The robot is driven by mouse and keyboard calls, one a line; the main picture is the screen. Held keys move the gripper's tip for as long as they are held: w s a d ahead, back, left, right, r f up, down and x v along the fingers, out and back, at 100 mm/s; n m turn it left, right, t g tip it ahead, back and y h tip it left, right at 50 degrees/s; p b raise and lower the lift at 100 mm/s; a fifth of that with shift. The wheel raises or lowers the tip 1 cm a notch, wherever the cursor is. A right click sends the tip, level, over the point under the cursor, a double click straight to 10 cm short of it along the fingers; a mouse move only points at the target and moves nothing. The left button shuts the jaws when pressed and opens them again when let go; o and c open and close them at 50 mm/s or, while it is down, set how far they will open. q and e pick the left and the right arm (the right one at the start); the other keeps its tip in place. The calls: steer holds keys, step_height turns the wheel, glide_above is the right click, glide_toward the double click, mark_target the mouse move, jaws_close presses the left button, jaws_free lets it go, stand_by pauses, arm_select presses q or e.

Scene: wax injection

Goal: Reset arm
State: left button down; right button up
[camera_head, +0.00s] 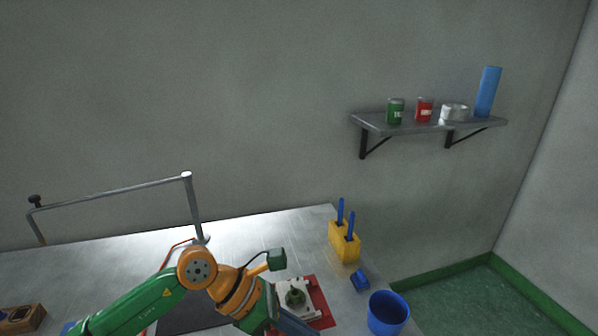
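My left arm, green and orange, comes in from the lower left and bends down over the table. Its wrist end is at the bottom edge of the picture. A grey-blue part at that end, perhaps my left gripper (294,323), is cut off by the bottom edge, so I cannot tell whether it is open or shut. Just behind it on the table is a white block with a dark green piece (295,297) on a red mat (321,305), partly hidden by the arm. My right gripper is not in view.
On the metal table (272,228) stand a yellow holder (344,246) with blue handles, a small blue object (360,281) and a blue cup (387,314). A lamp-like metal arm (115,192) rises at left. A wall shelf (385,128) holds cans and a blue cylinder (487,92).

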arm_select(q)
steer(key=s+d+r+n+h, duration=0.3)
steer(key=d+r+h, duration=0.4)
steer(key=w+a+r+n+t+h, duration=0.1)
steer(key=w+a+r+n+t, duration=0.2)
steer(key=n+t, duration=0.5)
steer(key=w+a+r+n+t+h, duration=0.1)
steer(key=w+a+r+n+t, duration=0.1)
steer(key=w+r+n+t, duration=0.45)
steer(key=s+a+f+n+t+y, duration=0.1)
steer(key=a+f+n+y, duration=1.7)
steer(key=n, duration=0.8)
steer(key=s+a+f+n+g, duration=0.2)
steer(key=s+f+n+g, duration=0.4)
steer(key=s+f+g, duration=1)
steer(key=s+f+t+b, duration=0.2)
steer(key=s+f+b, duration=0.15)
steer(key=f, duration=0.85)
steer(key=s+f+t+b, duration=0.15)
steer(key=s+f, duration=0.25)
steer(key=f, duration=0.7)
steer(key=s+a+f+g+b, duration=0.1)
steer(key=s+f+b, duration=0.4)
steer(key=s+f, duration=0.6)
step_height(320, 180, down, 3)
steer(key=shift+s+a+f+m, duration=0.2)
steer(key=shift+s+a+m, duration=0.15)
steer(key=shift+a+m, duration=0.15)
